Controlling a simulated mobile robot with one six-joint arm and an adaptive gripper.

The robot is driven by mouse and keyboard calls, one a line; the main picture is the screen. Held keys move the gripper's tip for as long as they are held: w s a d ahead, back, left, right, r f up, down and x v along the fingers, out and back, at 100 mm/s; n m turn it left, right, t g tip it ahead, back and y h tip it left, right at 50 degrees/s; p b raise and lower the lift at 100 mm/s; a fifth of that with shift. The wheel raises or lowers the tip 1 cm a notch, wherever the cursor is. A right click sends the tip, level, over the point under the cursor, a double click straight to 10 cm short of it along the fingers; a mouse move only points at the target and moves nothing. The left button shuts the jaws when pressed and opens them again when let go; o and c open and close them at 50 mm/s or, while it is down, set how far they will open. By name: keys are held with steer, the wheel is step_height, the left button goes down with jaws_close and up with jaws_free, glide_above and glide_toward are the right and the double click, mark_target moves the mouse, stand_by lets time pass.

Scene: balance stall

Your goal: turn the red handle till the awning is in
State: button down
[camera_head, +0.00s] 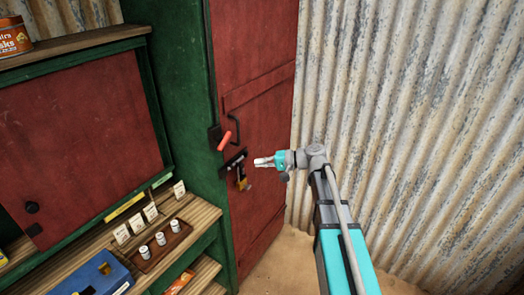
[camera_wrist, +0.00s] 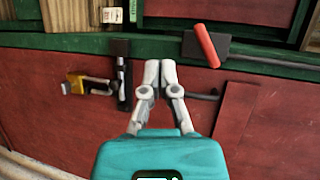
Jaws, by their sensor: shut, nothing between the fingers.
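The red handle (camera_head: 224,141) sticks out from a dark plate at the edge of the green post, beside the red door. It also shows in the wrist view (camera_wrist: 207,46), up and to the right of my fingertips. My gripper (camera_head: 257,162) is shut and empty, in front of the red door, to the right of and a little below the handle in the head view. Its fingertips (camera_wrist: 160,65) are together and apart from the handle. No awning can be made out in either view.
A black door pull (camera_head: 235,130) is close to the handle. Below are a black latch (camera_head: 235,160) and a brass padlock (camera_head: 243,181). A counter (camera_head: 190,215) with a tray of small tins (camera_head: 161,238) and a blue box (camera_head: 92,281) stands left. Corrugated wall (camera_head: 420,100) is at right.

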steer(key=s+d+f+n+g+h, duration=0.2)
steer(key=s+d+f+h, duration=0.1)
steer(key=s+f+h, duration=0.65)
steer(key=s+d+f+g+h+b, duration=0.1)
steer(key=s+d+f+h, duration=0.4)
steer(key=s+d, duration=0.3)
steer(key=shift+s+d+f, duration=0.2)
steer(key=shift+s+f, duration=0.5)
steer(key=shift+s, duration=0.15)
steer(key=shift+h, duration=0.25)
